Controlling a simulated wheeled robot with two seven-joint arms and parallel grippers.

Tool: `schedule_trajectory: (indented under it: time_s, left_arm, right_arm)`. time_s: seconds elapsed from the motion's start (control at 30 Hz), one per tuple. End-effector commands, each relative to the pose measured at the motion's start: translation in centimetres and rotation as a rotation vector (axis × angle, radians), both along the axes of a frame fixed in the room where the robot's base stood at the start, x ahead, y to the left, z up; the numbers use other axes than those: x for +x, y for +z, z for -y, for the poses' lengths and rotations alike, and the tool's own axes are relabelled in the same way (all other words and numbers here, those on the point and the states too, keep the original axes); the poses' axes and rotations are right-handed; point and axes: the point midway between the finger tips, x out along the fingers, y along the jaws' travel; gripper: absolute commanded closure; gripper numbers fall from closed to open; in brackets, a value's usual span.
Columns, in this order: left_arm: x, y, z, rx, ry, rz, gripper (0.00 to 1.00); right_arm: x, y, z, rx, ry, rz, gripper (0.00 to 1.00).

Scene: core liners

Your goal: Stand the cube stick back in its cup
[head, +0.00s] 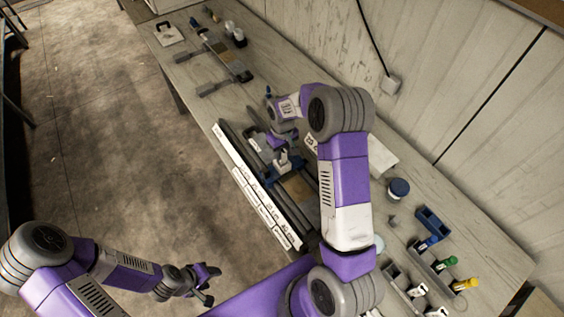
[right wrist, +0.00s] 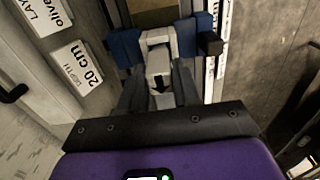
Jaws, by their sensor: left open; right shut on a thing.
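My right gripper (right wrist: 158,85) is shut on a pale block-like handle (right wrist: 160,62) marked with a black arrow. The handle belongs to or sits against a blue bracket (right wrist: 125,48) with a white arch. In the head view the blue bracket (head: 270,176) lies across the long dark rails of the rack, with my right gripper (head: 284,158) over it. My left gripper (head: 208,284) is open and empty over the floor, away from the table. I cannot make out a cube stick or say which vessel is its cup. My right arm hides part of the table.
The rack has a white labelled edge (head: 262,200). To the right are a blue-lidded jar (head: 398,187), a blue tray (head: 432,221) and green-topped (head: 447,263) and yellow-topped (head: 464,285) items. Tools and small cups (head: 239,37) stand at the far end. A wall bounds the table.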

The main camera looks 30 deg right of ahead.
Motion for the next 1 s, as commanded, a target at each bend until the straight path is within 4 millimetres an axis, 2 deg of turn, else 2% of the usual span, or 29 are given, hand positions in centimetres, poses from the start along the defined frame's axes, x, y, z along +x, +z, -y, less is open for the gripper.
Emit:
schedule_trajectory:
  time_s: [1.0]
  left_arm:
    - [0.0, 3.1, 0.0, 0.0, 0.0, 0.0, 0.49]
  right_arm:
    - [0.0, 5.3, 0.0, 0.0, 0.0, 0.002, 0.97]
